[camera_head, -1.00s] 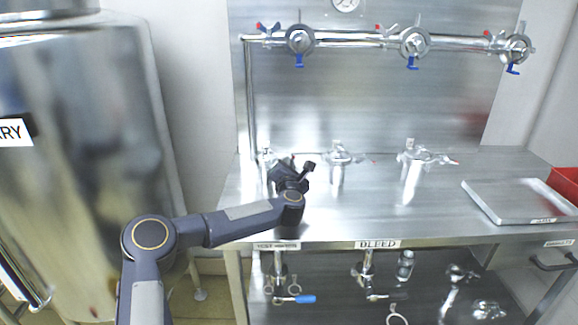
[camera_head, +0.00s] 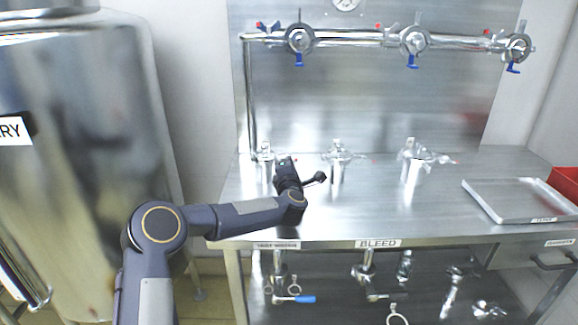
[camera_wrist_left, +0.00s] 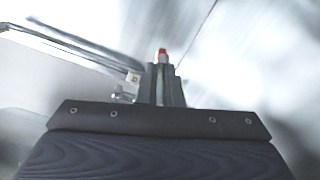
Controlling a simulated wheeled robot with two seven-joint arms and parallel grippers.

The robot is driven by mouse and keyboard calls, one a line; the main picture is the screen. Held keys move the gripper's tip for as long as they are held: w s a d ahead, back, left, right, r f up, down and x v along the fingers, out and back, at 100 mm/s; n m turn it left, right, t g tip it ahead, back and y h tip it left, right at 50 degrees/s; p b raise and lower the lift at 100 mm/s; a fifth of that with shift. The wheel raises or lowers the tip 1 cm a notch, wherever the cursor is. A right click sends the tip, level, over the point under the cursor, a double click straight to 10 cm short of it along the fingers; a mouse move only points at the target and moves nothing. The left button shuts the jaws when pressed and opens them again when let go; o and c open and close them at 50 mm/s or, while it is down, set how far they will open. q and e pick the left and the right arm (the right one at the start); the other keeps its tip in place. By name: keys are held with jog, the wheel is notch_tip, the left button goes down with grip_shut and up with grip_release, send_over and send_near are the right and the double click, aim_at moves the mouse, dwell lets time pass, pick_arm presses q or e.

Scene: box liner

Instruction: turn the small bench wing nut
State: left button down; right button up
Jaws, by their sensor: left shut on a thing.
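Several clamped fittings stand on the steel bench. The left fitting (camera_head: 265,152) is partly hidden by my left gripper (camera_head: 284,166), which is beside it on its right. In the left wrist view my left gripper (camera_wrist_left: 162,82) is shut on a small part with a red tip (camera_wrist_left: 163,55), which looks like the small wing nut. The rest of that nut is hidden between the fingers. The middle fitting (camera_head: 338,158) and the right fitting (camera_head: 413,160) stand upright and apart from the gripper. My right gripper is not in view.
A pipe (camera_head: 350,39) with blue-handled valves runs along the back panel. A steel tray (camera_head: 520,205) and a red bin (camera_head: 566,180) are at the right. Valves and loose parts sit on the lower shelf (camera_head: 335,311). A large tank (camera_head: 80,180) stands at the left.

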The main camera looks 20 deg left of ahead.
pick_arm(q)
jog(key=shift+m, duration=1.7)
jog(key=shift+f, duration=0.1)
jog(key=c, duration=1.6)
grip_release()
jog(key=shift+s+d, duration=0.1)
jog(key=b+v, duration=0.1)
jog(key=v, duration=0.6)
jog(key=shift+s+d, duration=0.1)
jog(key=shift+s, duration=0.2)
